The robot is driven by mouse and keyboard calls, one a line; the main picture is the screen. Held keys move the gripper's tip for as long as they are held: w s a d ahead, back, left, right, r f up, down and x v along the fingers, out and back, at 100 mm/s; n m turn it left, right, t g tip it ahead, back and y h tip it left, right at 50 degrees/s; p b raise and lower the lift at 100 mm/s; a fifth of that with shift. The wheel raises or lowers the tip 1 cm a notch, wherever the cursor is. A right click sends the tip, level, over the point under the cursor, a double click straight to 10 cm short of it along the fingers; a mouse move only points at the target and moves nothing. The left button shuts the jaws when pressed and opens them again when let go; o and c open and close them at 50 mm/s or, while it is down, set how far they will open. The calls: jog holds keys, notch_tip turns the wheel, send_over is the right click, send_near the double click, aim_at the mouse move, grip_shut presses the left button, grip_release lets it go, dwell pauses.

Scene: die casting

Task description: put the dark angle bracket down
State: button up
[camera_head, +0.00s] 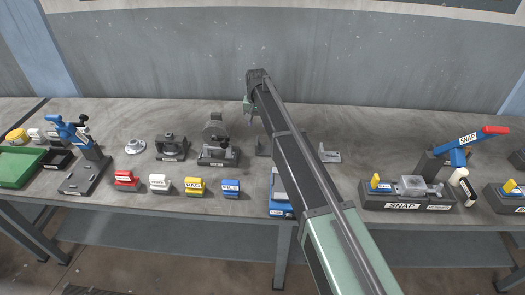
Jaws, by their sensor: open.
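The dark angle bracket (262,148) appears to stand on the bench just left of my arm, partly hidden behind the arm. My gripper (250,118) is at the far end of my arm, above the back half of the bench and a little above and left of the bracket in the picture. Its jaws are small and partly hidden. It is open, and I see nothing held in it.
A light grey angle bracket (330,154) stands right of my arm. A grey fixture with a disc (216,141) stands close on the left. Coloured labelled blocks (194,186) line the front edge. A SNAP clamp station (410,190) is at right. The bench's back strip is clear.

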aim_at(257, 141)
notch_tip(257, 141, down, 11)
jog(key=b, duration=1)
jog(key=shift+w+a+f, duration=0.1)
jog(key=shift+w+a, duration=0.05)
jog(key=shift+r, duration=0.25)
grip_shut()
